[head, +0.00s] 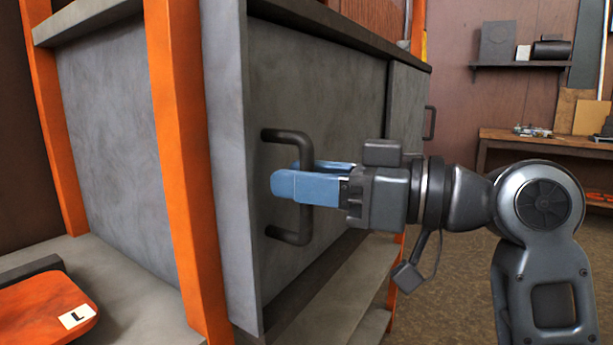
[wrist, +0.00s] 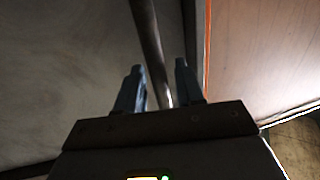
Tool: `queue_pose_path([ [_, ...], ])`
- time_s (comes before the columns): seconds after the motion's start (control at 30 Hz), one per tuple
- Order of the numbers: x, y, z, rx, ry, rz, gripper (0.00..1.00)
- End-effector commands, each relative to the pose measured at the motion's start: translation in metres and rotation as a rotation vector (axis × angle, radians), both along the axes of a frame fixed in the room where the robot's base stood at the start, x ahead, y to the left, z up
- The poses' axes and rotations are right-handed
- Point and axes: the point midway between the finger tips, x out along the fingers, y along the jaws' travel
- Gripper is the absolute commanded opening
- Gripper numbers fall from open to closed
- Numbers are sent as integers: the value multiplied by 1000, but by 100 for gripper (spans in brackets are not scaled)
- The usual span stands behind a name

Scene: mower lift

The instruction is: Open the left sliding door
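The left sliding door (head: 320,90) is a grey panel on the front of a grey cabinet with orange posts. Its dark U-shaped handle (head: 293,236) stands upright near the panel's left edge. My gripper (head: 287,176) reaches in from the right, its blue fingers at the middle of the handle's bar. In the wrist view the handle bar (wrist: 149,35) runs between the two fingers of my gripper (wrist: 159,70), with a gap on each side. The fingers are open around the bar. The near finger hides part of the bar in the head view.
A second handle (head: 430,122) sits farther right on the cabinet. An orange post (head: 180,150) stands left of the door. An orange-red piece marked L (head: 40,318) lies at lower left. A wooden workbench (head: 545,140) and a wall shelf (head: 520,65) are at back right, with open floor before them.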

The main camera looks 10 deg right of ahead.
Motion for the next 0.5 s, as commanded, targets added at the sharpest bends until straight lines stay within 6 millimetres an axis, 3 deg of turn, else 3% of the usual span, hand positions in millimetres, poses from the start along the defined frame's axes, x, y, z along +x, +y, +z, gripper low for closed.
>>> queue_pose_path([
  [0.2, 0, 0, 0, 0, 0, -1, 37],
  [0.5, 0, 0, 0, 0, 0, -1, 9],
])
